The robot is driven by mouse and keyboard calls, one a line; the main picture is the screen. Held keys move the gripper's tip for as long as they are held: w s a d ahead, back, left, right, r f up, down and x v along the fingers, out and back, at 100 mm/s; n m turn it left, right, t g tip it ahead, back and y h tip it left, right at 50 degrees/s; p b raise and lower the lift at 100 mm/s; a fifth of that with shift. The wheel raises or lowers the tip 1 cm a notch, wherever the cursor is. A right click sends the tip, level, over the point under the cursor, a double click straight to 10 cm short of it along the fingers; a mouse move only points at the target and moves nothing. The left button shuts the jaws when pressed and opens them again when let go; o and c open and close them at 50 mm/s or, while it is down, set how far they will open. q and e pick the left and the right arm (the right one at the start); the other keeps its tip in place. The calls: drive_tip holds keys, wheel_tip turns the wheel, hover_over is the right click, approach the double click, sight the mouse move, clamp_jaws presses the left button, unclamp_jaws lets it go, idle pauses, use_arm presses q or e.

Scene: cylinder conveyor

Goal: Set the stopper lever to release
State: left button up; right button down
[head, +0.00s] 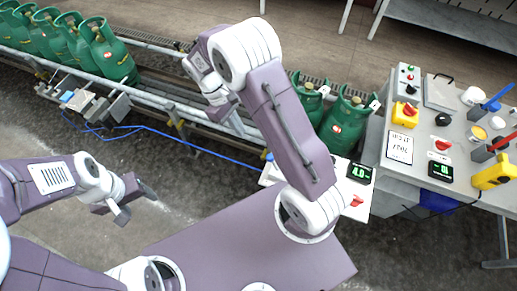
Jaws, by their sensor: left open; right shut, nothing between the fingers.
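The control table (415,150) at right carries a lever with a blue handle (497,97) and one with a red handle (503,141); both handles slant up to the right. I cannot tell which is the stopper lever, and any labels are too small to read. My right gripper (232,115) is over the conveyor, far left of both levers, partly hidden by its own wrist, shut and empty. My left gripper (133,203) is open and empty above the floor at lower left, away from the table.
Green cylinders (107,52) stand on the conveyor (160,92) at upper left, and others (343,122) at its right part. A metal device (82,98) with a blue cable sits beside the rail. The table also holds switches, a yellow box (405,114) and a display (440,170).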

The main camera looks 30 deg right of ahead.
drive_tip(key=s+d+f+p, duration=0.2)
drive_tip(key=s+d+f, duration=0.2)
drive_tip(key=s+f, duration=0.3)
drive_tip(key=shift+d+f, duration=0.35)
drive_tip(key=shift+f, duration=0.15)
drive_tip(key=shift+w, duration=0.1)
